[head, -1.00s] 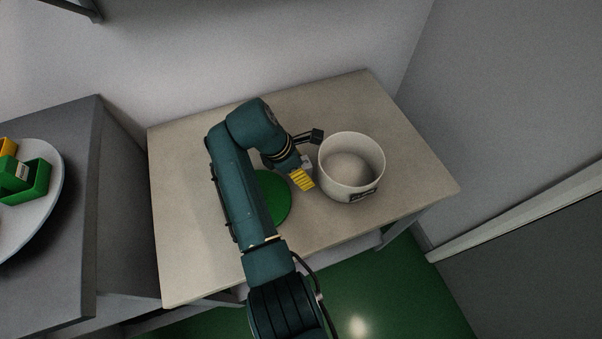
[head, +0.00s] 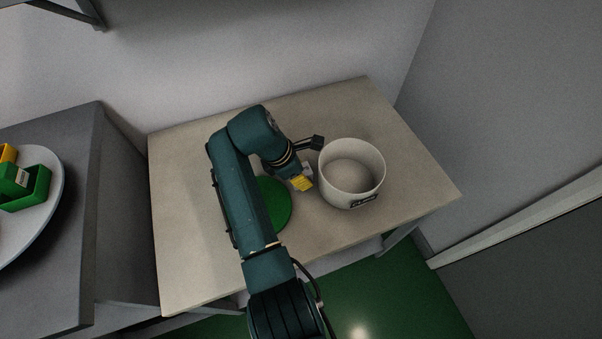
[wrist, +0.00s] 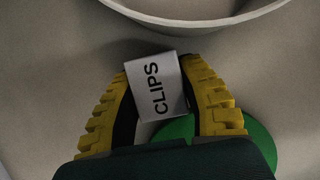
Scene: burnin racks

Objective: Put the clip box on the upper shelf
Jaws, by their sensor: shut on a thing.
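The clip box (wrist: 157,88) is a small pale box with CLIPS lettered on it. In the wrist view it sits between the two yellow ribbed fingers, and my gripper (head: 302,184) is shut on it. In the head view the gripper is over the beige table (head: 185,250), between the green disc and the white bin; the box is too small there to make out clearly. A dark shelf edge with a bracket (head: 75,10) shows at the top left of the head view. I cannot tell whether it is the upper shelf.
The white round bin (head: 352,190) stands close to the right of my gripper. A green disc (head: 275,203) lies on the table, partly under my arm. At left, a grey cabinet (head: 75,125) bears a round pale tray (head: 50,205) with green and orange bins. Walls stand behind and right.

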